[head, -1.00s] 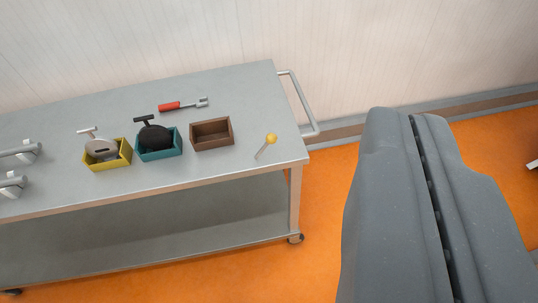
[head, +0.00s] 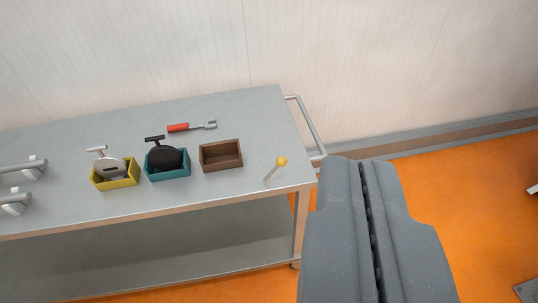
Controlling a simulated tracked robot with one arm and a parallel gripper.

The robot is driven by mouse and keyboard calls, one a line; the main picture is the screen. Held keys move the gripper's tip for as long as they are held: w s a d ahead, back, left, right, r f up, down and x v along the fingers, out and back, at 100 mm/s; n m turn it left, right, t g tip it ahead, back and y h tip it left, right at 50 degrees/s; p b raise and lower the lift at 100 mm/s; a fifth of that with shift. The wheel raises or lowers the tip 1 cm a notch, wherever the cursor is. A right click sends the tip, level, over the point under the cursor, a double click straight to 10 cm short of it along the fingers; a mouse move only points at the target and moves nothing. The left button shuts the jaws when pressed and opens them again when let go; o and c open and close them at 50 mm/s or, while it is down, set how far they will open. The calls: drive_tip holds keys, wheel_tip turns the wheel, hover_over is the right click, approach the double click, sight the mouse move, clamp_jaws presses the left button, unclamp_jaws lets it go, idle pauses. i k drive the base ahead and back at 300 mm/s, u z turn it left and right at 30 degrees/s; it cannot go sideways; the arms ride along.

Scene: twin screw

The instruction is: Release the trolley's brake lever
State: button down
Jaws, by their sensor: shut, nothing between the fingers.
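The trolley (head: 230,194) is a grey metal table with a lower shelf and a push handle (head: 309,125) at its right end. The brake lever (head: 275,168) is a short thin rod with a yellow ball knob, near the trolley's front right corner. It leans up and to the right. My gripper (head: 355,160) is large and grey in the lower right of the view, its two fingers closed together with a thin dark seam between them. It is empty. Its tips show to the right of the lever and the trolley's right end, apart from the lever.
On the trolley top are a yellow box (head: 115,178) with a grey-handled part, a teal box (head: 168,168) with a black one, an empty brown box (head: 221,156) and a red-handled tool (head: 192,127). Metal pipe pieces (head: 22,168) lie at left. Orange floor (head: 470,190) is open at right.

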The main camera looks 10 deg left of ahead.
sight(281, 160)
drive_tip(key=u, duration=0.15)
drive_tip(key=i, duration=1)
drive_tip(key=z, duration=0.05)
